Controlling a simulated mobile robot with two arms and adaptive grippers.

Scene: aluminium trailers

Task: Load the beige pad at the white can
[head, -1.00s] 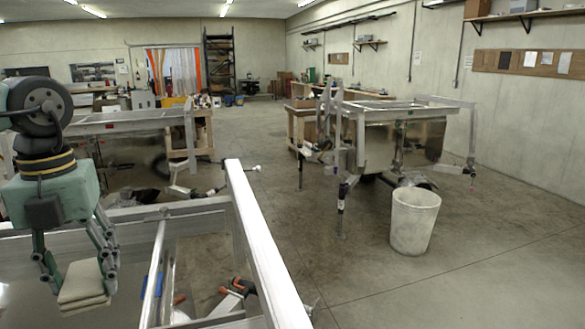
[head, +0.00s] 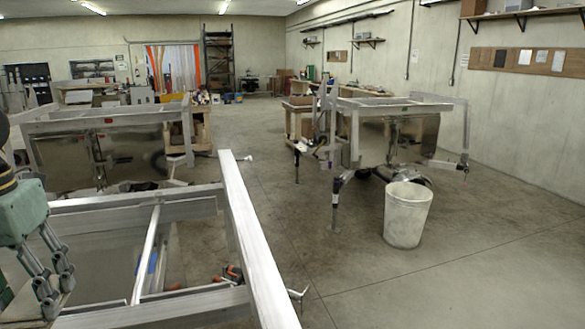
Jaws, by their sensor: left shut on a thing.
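The white can (head: 407,217) is a tall, open-topped bin standing upright on the concrete floor, right of centre. My left gripper (head: 57,297) is at the lower left edge, over the near aluminium trailer frame. It is shut on the beige pad (head: 28,304), which is partly hidden by the fingers and cut off by the picture edge. The pad is far from the can, with the trailer rail and open floor between them. My right gripper is not in view.
The near trailer's thick rail (head: 252,240) crosses the foreground. Red-handled tools (head: 232,273) show beside its frame. Another trailer (head: 385,130) stands just behind the can, and one more (head: 100,145) stands at left. The floor right of the can is clear.

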